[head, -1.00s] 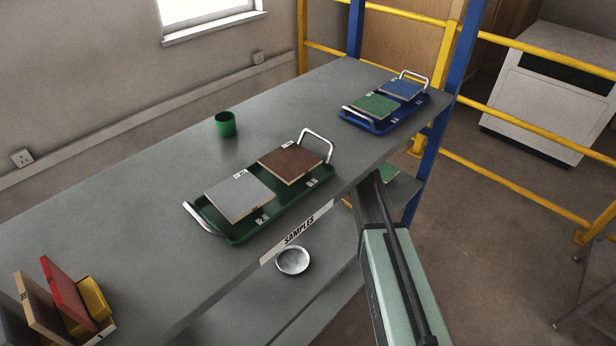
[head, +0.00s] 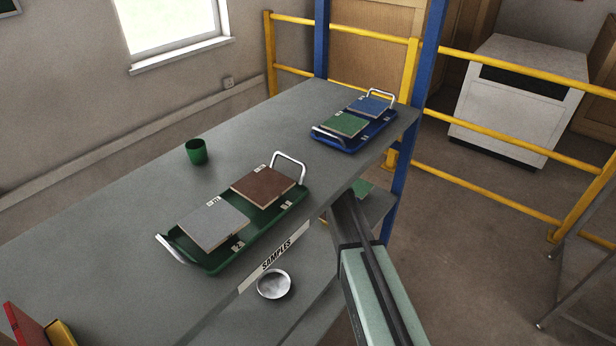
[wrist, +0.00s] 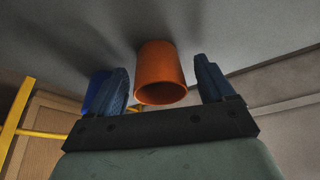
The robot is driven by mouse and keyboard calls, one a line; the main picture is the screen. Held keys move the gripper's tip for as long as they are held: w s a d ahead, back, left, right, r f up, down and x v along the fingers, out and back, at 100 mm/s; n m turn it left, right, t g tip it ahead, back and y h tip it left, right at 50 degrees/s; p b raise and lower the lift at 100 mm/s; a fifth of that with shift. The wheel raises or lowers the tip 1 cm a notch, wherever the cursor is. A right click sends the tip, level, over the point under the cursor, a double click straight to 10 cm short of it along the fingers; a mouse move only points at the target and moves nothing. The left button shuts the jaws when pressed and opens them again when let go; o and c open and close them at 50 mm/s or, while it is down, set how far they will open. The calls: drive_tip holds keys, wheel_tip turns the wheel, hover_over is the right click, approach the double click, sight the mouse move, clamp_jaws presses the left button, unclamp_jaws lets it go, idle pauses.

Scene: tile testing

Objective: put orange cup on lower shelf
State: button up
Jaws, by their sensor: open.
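The orange cup (wrist: 161,68) shows only in the wrist view, between the two blue fingers of my gripper (wrist: 162,63). The gripper is open, with a gap visible on each side of the cup. The cup's open rim faces the bottom of that picture, and its other end meets a grey surface at the top; the view seems upside down. In the head view, my forearm reaches under the upper grey shelf, which hides my gripper and the cup. Part of the lower shelf (head: 245,322) shows below the upper shelf's front edge.
A silver bowl (head: 274,284) is on the lower shelf, below the SAMPLES label (head: 275,256). The upper shelf (head: 110,240) holds a green cup (head: 196,151), a green tray (head: 208,262) and a blue tray (head: 352,143) with tiles. A blue post (head: 413,110) stands at the right end.

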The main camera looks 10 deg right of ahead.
drive_tip(key=v, duration=0.5)
drive_tip(key=shift+s+r, duration=0.2)
drive_tip(key=shift+r, duration=0.15)
drive_tip(key=s+d, duration=0.1)
drive_tip(key=s, duration=0.2)
drive_tip(key=s+d, duration=0.2)
drive_tip(key=s, duration=0.2)
drive_tip(key=s+d, duration=0.1)
drive_tip(key=s, duration=0.2)
drive_tip(key=shift+s+d+f, duration=0.25)
drive_tip(key=shift+s+d, duration=0.05)
drive_tip(key=shift+s, duration=0.1)
